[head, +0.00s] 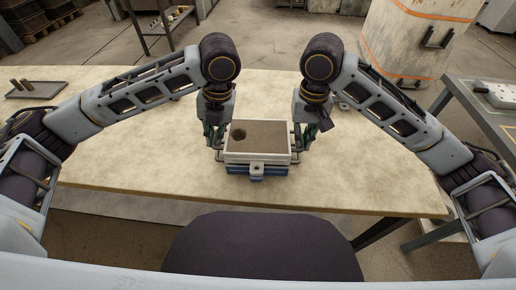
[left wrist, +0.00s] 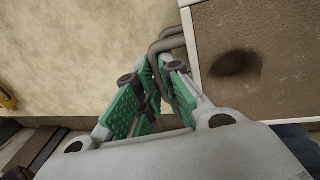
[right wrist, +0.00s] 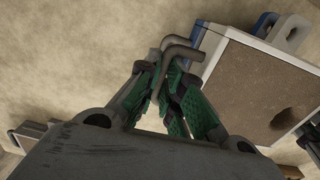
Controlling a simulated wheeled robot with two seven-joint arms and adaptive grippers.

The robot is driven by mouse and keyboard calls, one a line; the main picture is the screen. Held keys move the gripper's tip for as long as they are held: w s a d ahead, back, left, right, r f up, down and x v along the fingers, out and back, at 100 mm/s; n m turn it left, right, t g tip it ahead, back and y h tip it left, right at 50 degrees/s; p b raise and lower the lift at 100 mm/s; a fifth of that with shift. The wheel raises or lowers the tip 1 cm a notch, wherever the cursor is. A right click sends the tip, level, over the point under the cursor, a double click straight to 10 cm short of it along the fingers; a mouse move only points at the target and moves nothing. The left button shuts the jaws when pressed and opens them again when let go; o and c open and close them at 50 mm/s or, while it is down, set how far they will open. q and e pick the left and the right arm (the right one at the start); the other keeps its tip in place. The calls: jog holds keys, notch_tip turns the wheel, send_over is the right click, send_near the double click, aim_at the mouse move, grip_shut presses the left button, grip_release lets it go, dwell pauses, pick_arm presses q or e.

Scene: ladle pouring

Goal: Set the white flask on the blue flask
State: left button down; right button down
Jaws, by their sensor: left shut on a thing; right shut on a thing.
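The white flask (head: 257,157), a box filled with brown sand with a round hole in it, is directly over the blue flask (head: 242,171), roughly lined up with it. Whether they touch fully I cannot tell. My left gripper (head: 215,146) is shut on the white flask's left bent handle, which shows in the left wrist view (left wrist: 168,42). My right gripper (head: 301,146) is shut on its right handle, clear in the right wrist view (right wrist: 183,46). There a blue lug (right wrist: 264,22) shows beside the white flask's lug (right wrist: 290,32). Most of the blue flask is hidden underneath.
The pale table (head: 150,155) is clear around the flasks. A tray (head: 38,93) with small cylinders lies at its far left. A metal side table (head: 482,110) with a white box (head: 502,93) stands at the right. A dark chair-like shape (head: 262,245) is in front.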

pick_arm(q)
jog(key=shift+f+b, duration=0.75)
jog(key=shift+b, duration=0.05)
pick_arm(e)
jog(key=shift+f, duration=0.75)
pick_arm(q)
jog(key=c, duration=1.6)
grip_release()
jog(key=shift+s, duration=0.1)
pick_arm(e)
jog(key=c, duration=1.6)
grip_release()
pick_arm(q)
jog(key=shift+o, duration=0.2)
pick_arm(e)
jog(key=shift+o, duration=0.2)
pick_arm(q)
notch_tip(320, 180, up, 12)
jog(key=d, duration=0.2)
jog(key=shift+d, duration=0.15)
jog(key=shift+f, duration=0.1)
pick_arm(e)
jog(key=shift+r, duration=0.1)
notch_tip(320, 180, up, 12)
